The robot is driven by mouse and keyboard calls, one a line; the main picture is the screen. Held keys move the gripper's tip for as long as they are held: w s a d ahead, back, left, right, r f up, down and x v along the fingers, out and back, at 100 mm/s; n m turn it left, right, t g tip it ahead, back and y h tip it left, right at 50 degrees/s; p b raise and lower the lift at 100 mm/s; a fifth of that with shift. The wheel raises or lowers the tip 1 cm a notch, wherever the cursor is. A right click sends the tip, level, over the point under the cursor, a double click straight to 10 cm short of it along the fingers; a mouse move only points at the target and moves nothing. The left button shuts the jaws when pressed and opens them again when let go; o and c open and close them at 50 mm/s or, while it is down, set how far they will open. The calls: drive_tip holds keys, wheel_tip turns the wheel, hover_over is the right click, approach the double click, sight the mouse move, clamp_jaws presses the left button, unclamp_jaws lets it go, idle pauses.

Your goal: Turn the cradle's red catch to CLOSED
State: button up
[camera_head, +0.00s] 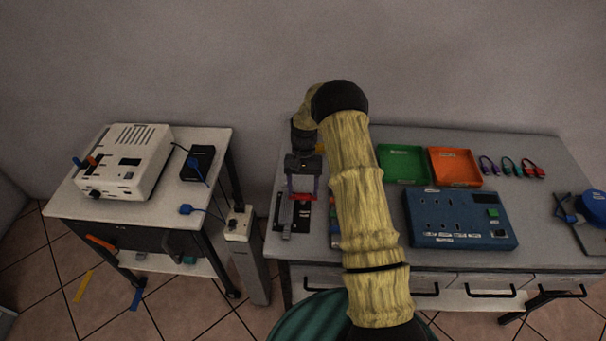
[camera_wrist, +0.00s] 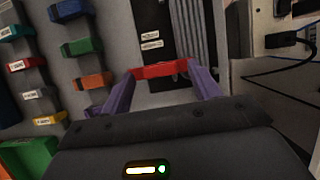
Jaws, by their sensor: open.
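The red catch (camera_head: 302,197) is a small bar lying across the dark cradle (camera_head: 279,217), near the left end of the right-hand bench. In the wrist view the red catch (camera_wrist: 160,70) runs crosswise between my fingertips. The cradle (camera_wrist: 180,20) shows there with grey ribbed strips and two small white labels, too small to read. My gripper (camera_head: 303,193) points down over the cradle. In the wrist view my gripper (camera_wrist: 162,72) is open, its purple fingers at either end of the catch. I cannot tell whether they touch it.
A green tray (camera_head: 403,163), an orange tray (camera_head: 455,166) and a blue socket panel (camera_head: 460,218) lie right of my arm. Several coloured clips (camera_wrist: 80,48) lie beside the cradle. A side table (camera_head: 85,204) with a white device (camera_head: 127,160) stands left, across a gap.

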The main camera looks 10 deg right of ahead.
drive_tip(key=b+v, duration=0.2)
drive_tip(key=v, duration=1.5)
drive_tip(key=shift+s+r, duration=0.1)
drive_tip(key=shift+r, duration=0.1)
drive_tip(key=s+r+n+t, duration=0.1)
drive_tip(key=s+t, duration=0.1)
drive_tip(key=s, duration=0.7)
drive_tip(key=s+a+r+n+t+h, duration=0.1)
drive_tip(key=s+t, duration=0.1)
drive_tip(key=s, duration=0.8)
drive_tip(key=s+a+r+n+t, duration=0.1)
drive_tip(key=s+t, duration=0.2)
drive_tip(key=s, duration=0.6)
drive_tip(key=shift+s+a, duration=0.25)
drive_tip(key=shift+s, duration=0.1)
drive_tip(key=shift+w+r, duration=0.1)
drive_tip(key=shift+r, duration=0.05)
